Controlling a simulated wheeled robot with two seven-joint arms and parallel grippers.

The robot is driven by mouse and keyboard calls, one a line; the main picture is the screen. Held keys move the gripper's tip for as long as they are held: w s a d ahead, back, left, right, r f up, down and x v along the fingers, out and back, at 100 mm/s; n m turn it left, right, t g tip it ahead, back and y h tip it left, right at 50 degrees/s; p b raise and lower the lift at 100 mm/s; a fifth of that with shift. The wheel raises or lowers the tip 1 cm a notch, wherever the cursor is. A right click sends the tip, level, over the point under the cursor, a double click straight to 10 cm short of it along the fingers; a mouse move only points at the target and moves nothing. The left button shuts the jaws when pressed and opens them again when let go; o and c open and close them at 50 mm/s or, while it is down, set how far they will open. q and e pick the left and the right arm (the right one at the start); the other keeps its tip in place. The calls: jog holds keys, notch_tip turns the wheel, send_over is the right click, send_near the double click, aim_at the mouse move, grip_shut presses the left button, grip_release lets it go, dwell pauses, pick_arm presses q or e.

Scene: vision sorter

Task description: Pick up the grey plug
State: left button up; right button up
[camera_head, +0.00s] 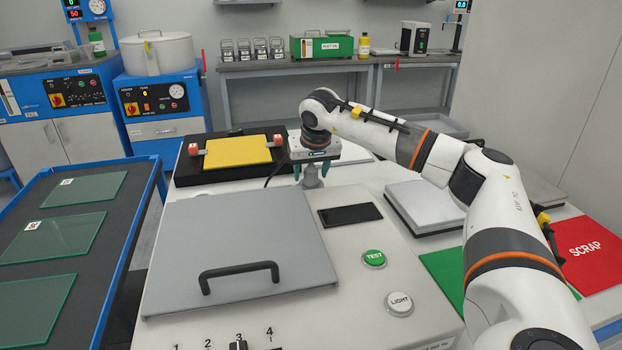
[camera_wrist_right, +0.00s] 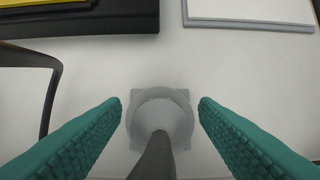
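The grey plug (camera_head: 312,176) stands upright on the white top of the machine, behind the grey lid. My right gripper (camera_head: 312,172) is right above it and pointing down. In the right wrist view the plug (camera_wrist_right: 160,118) is a round grey piece on a square base, with a dark stem rising toward the camera. The teal fingers of my right gripper (camera_wrist_right: 160,105) are spread on either side of it, with a gap on both sides. My left gripper is not in view.
A grey lid (camera_head: 240,240) with a black handle lies in front. A yellow plate (camera_head: 238,151) sits on a black fixture at the back left. A black panel (camera_head: 350,215), a green TEST button (camera_head: 373,258) and a grey slab (camera_head: 425,203) are to the right.

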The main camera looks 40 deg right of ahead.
jog(key=c, duration=1)
jog(key=shift+o, duration=0.2)
jog(key=shift+r, duration=0.1)
